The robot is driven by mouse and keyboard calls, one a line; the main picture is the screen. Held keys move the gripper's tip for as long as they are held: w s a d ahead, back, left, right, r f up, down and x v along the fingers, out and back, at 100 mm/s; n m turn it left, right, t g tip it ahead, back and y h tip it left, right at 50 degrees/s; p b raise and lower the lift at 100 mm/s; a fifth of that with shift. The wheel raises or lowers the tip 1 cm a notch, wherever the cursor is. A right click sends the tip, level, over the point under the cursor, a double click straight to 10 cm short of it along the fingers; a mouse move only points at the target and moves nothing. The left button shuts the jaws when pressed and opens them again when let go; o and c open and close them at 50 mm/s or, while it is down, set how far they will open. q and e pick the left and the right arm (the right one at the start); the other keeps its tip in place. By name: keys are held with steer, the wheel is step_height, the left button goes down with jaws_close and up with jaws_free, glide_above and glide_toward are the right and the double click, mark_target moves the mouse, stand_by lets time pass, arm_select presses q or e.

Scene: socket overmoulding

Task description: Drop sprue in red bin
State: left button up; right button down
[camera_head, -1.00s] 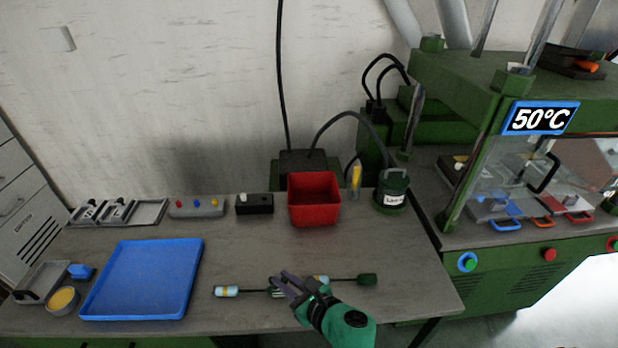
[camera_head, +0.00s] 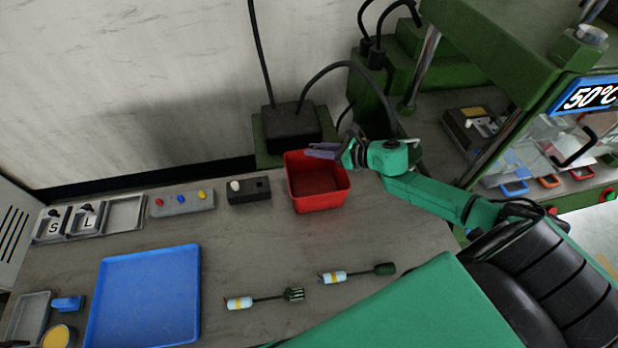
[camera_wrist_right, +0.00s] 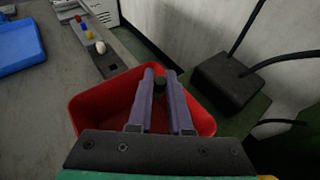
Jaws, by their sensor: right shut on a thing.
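The red bin (camera_head: 318,197) stands at the back of the table, and it also shows in the right wrist view (camera_wrist_right: 90,112). My right gripper (camera_head: 322,151) reaches in from the right, its purple fingers over the bin's back rim area. In the right wrist view its fingers (camera_wrist_right: 161,88) point over the bin's opening. They are shut on a small dark piece, the sprue (camera_wrist_right: 160,84), which shows between the tips. The sprue cannot be made out in the head view. My left gripper is not in view.
A blue tray (camera_head: 145,295) is at left. A black switch box (camera_head: 248,190) stands left of the bin. The green press (camera_head: 500,60) stands at right. The mid-table is clear.

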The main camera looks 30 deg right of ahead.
steer(key=f, duration=0.1)
steer(key=f+b, duration=0.1)
steer(key=f, duration=0.1)
steer(key=f+b, duration=0.1)
steer(key=shift+s+f, duration=0.15)
steer(key=shift+s, duration=0.1)
steer(key=c, duration=1.1)
jaws_free()
steer(key=shift+s, duration=0.1)
steer(key=shift+c, duration=0.2)
steer(key=o, duration=0.4)
steer(key=shift+s, duration=0.15)
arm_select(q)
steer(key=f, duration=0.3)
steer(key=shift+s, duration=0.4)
arm_select(e)
steer(key=shift+d, duration=0.1)
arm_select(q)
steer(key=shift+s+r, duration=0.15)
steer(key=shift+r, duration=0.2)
arm_select(e)
steer(key=v, duration=1.4)
steer(key=shift+s+d, duration=0.1)
steer(key=shift+s, duration=0.1)
